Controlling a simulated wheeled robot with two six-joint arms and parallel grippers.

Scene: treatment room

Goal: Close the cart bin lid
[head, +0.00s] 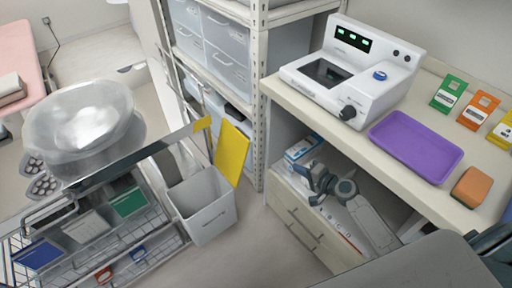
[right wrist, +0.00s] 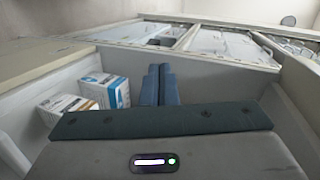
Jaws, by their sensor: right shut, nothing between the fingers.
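The cart bin (head: 205,208) is a pale grey, open-topped box at the right end of the cart (head: 150,258) in the head view. A yellow panel (head: 232,152), which looks like its lid, stands raised behind the bin's mouth. My right gripper (head: 318,182) is well to the right of the bin, by the drawer unit under the counter. In the right wrist view its two blue fingers (right wrist: 160,82) are together with nothing between them. My left gripper is not in view.
A clear dome-like bowl (head: 82,125) sits on the cart. A shelf rack post (head: 258,100) stands behind the bin. The counter (head: 385,160) overhangs my right arm, and small boxes (head: 303,148) lie near its gripper. Open floor (head: 250,240) separates bin and drawers (head: 305,230).

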